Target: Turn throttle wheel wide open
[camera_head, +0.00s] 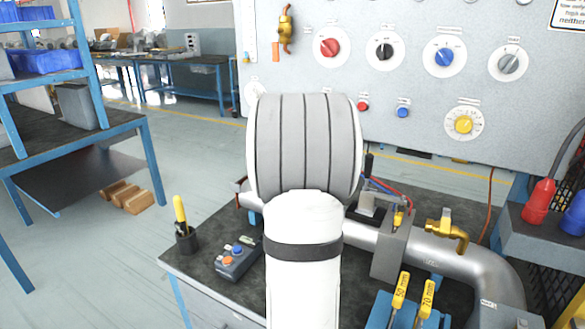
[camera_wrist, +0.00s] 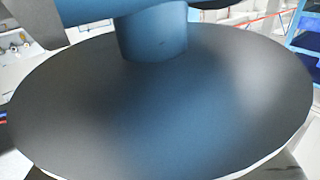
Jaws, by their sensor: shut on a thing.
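In the wrist view a blue part that I take to be the throttle wheel (camera_wrist: 152,38) fills the top middle. It shows a short thick stem and a bar across its top, over a broad dark disc (camera_wrist: 150,110) with a pale lower rim. Dark grey finger parts of my gripper (camera_wrist: 165,14) show at the upper left and upper right, shut on the blue part. The exact contact is cut off by the top edge. I see no marking that tells how far the wheel is turned. In the head view my arm hides the wheel and the gripper.
A silver pipe (camera_head: 452,258) with a brass tap (camera_head: 447,230) runs along the bench (camera_head: 212,249). A panel (camera_head: 400,95) with several coloured knobs stands behind.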

